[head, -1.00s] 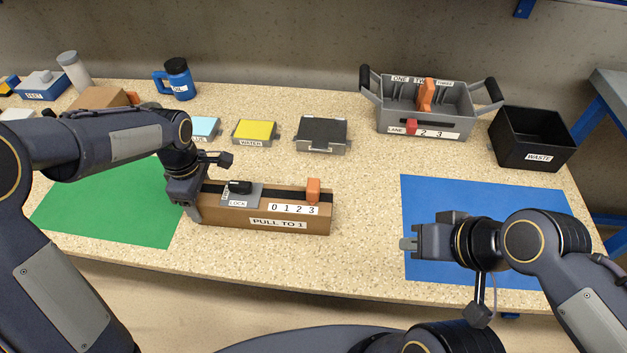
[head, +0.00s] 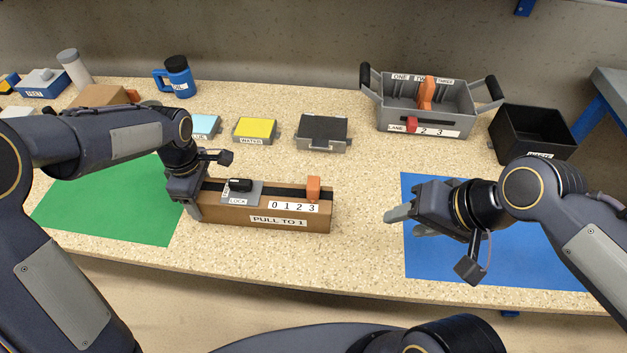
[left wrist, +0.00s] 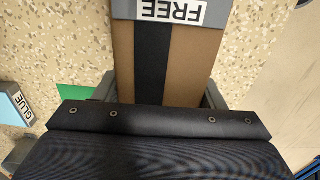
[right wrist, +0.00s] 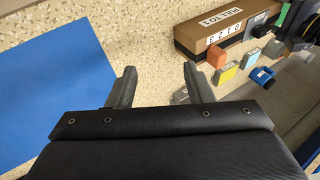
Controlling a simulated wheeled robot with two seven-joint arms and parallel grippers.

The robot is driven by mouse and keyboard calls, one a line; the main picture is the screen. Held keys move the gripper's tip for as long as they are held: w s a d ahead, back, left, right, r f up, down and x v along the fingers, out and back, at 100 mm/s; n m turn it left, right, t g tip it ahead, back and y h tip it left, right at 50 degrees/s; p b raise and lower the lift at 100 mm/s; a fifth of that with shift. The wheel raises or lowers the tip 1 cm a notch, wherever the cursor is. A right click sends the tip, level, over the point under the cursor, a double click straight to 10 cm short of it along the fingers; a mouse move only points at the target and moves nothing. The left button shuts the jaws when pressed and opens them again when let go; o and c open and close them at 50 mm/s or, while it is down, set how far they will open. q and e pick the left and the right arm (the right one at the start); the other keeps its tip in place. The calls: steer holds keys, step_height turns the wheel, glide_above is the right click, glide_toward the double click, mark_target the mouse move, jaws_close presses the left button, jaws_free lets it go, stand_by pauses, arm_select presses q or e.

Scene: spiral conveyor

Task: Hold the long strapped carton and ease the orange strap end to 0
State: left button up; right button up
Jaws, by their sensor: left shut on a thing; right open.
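The long strapped carton (head: 225,212) lies on the speckled table, with a black strap along its top. Its front label reads PULL TO 1. A grey lock plate (head: 240,198) with a black knob sits on top; in the left wrist view a plate (left wrist: 185,13) reads FREE. The orange strap end (head: 313,187) stands near the carton's right end, by the 3 of the 0 1 2 3 scale (head: 293,207). My left gripper (head: 190,205) is shut on the carton's left end. My right gripper (head: 392,212) is open and empty, right of the carton.
A green mat (head: 105,210) lies left and a blue mat (head: 425,268) right. Behind stand a yellow WATER box (head: 255,130), a dark box (head: 322,131), a grey handled bin (head: 430,115) and a black bin (head: 532,125). The table between carton and right gripper is clear.

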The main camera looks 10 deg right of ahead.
steer(key=shift+o, duration=0.7)
steer(key=w+a+r+m+g, duration=0.2)
steer(key=w+r+m, duration=0.1)
steer(key=w+m, duration=0.2)
steer(key=shift+w, duration=0.45)
steer(key=r+m+g+h, duration=0.15)
steer(key=m+h, duration=0.25)
steer(key=m, duration=0.7)
glide_above(312, 182)
steer(key=shift+g, duration=0.45)
step_height(312, 182, down, 11)
steer(key=shift+d+f, duration=0.15)
jaws_close()
